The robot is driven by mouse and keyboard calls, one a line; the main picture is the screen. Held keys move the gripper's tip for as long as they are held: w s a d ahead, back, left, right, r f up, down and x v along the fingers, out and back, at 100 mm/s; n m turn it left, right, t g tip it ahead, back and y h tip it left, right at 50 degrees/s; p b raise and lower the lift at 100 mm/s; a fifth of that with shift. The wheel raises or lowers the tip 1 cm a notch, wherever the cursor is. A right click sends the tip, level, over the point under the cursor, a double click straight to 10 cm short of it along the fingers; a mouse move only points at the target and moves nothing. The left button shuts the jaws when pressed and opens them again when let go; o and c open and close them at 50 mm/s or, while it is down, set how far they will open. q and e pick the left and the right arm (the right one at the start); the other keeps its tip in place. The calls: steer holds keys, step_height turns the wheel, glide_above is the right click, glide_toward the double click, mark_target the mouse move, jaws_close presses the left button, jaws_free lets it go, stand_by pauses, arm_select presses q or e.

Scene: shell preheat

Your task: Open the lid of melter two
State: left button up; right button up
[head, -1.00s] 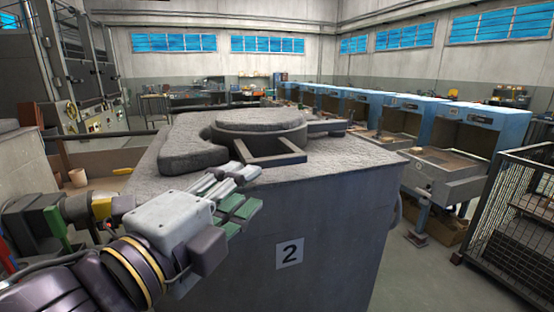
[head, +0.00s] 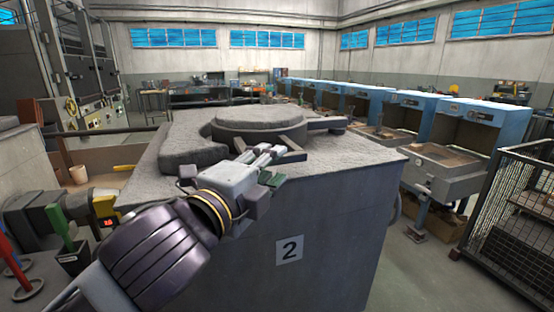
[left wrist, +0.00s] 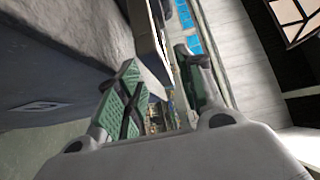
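Melter two (head: 325,220) is a grey block with a "2" plate (head: 289,249) on its front. Its thick round lid (head: 258,117) lies flat and shut on top. A dark bar handle (head: 293,150) sticks out from the lid's front side. My left gripper (head: 270,165) is at the melter's front top edge, at the handle, and hides part of it. In the left wrist view, its green-padded fingers (left wrist: 157,57) are apart, with a grey bar, likely the handle (left wrist: 151,45), near and between their tips. I cannot tell whether they touch it. My right gripper is out of view.
A row of blue booths (head: 482,125) runs along the right. A wire cage (head: 515,220) stands at the front right. At the left are a small cup (head: 78,174) and a holder with coloured handles (head: 70,255). The space above the lid is clear.

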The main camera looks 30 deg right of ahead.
arm_select(q)
steer(key=shift+x, duration=1.85)
steer(key=shift+s, duration=0.1)
steer(key=shift+c, duration=0.3)
jaws_close()
